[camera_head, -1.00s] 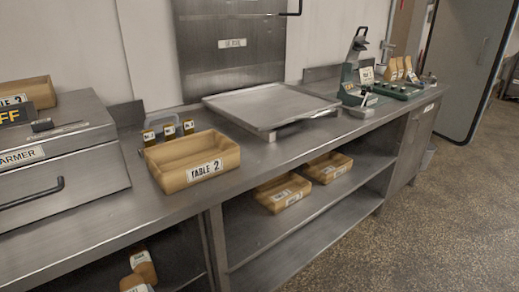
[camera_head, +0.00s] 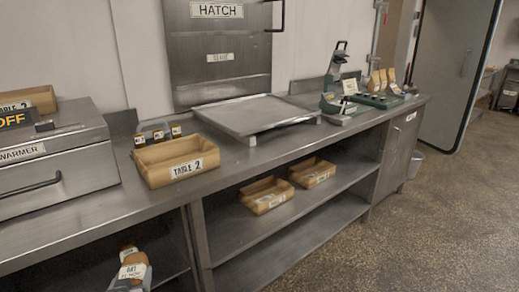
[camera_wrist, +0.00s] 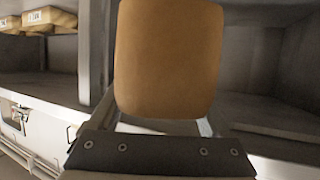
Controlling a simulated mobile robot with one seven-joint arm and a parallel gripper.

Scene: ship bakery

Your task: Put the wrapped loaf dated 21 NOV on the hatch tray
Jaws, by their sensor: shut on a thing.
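The hatch tray (camera_head: 255,114) is a flat metal tray on the counter below the hatch door (camera_head: 223,65), and it is empty. My gripper (camera_head: 146,273) is low at the front of the counter, in the lower left of the head view, shut on a wrapped loaf (camera_head: 128,257). The loaf is tan with a white label whose date is too small to read. In the wrist view the held loaf (camera_wrist: 168,60) stands upright above the dark gripper mount (camera_wrist: 160,155) and shows a plain brown face. The fingertips are hidden there.
An empty wooden TABLE 2 box (camera_head: 178,160) stands left of the tray, with small labelled jars (camera_head: 158,132) behind it. A warmer (camera_head: 50,150) is at the left. A green-based device (camera_head: 345,105) stands right. Two wooden boxes (camera_head: 268,195) (camera_head: 313,172) sit on the shelf below.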

